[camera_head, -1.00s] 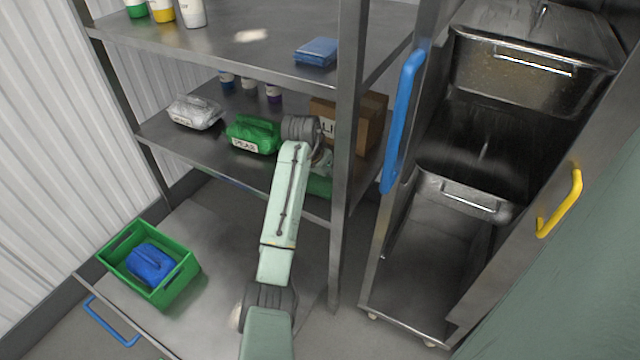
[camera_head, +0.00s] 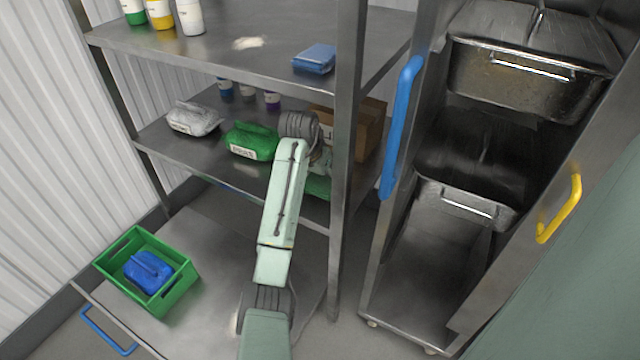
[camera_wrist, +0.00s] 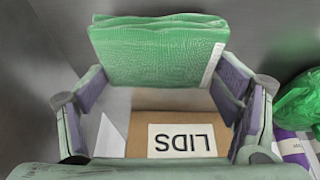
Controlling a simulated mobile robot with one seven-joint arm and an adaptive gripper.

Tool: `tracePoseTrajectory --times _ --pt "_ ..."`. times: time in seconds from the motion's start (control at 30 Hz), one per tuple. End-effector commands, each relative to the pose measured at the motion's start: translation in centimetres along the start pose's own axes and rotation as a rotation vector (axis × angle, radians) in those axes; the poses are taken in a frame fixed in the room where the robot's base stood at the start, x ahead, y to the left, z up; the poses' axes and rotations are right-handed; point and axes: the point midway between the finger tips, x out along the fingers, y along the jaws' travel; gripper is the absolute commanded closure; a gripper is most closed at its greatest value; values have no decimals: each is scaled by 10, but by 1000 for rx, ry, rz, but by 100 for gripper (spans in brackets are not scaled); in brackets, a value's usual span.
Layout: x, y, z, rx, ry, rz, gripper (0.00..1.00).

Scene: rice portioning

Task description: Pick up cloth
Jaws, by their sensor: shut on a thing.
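A folded green cloth (camera_wrist: 158,52) with a pale tag on its right side fills the top middle of the wrist view. My gripper (camera_wrist: 160,80) has one finger at each side edge of the cloth and is shut on it. In the head view the green cloth (camera_head: 317,186) shows partly, low beside my forearm near the middle shelf's front edge. My wrist hides most of the gripper there. I cannot tell whether the cloth is clear of the shelf.
A cardboard box (camera_wrist: 180,122) labelled LIDS is close by. A green bag (camera_head: 250,141) and a white bag (camera_head: 194,119) lie left on the middle shelf (camera_head: 185,150). A shelf post (camera_head: 346,170) stands right of my arm. A folded blue item (camera_head: 315,58) lies on the shelf above.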

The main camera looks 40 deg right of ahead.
Motion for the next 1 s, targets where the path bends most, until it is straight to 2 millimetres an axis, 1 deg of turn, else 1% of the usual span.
tracePoseTrajectory --times 0.07,0.17,0.27,0.43,0.5,0.63,0.8,1.0 --pt "-11 0 -6 2 4 -2 45" --pt "-16 -1 15 -3 1 0 45" --pt "-25 -1 38 -3 1 -1 45" --pt "-47 -1 84 -6 1 -2 45" --pt "-59 -2 98 -6 -3 -2 45" --pt "-68 -2 124 -6 -2 -2 45" --pt "-76 -1 147 -4 -2 -1 45" --pt "-79 0 160 -1 -1 -1 45"
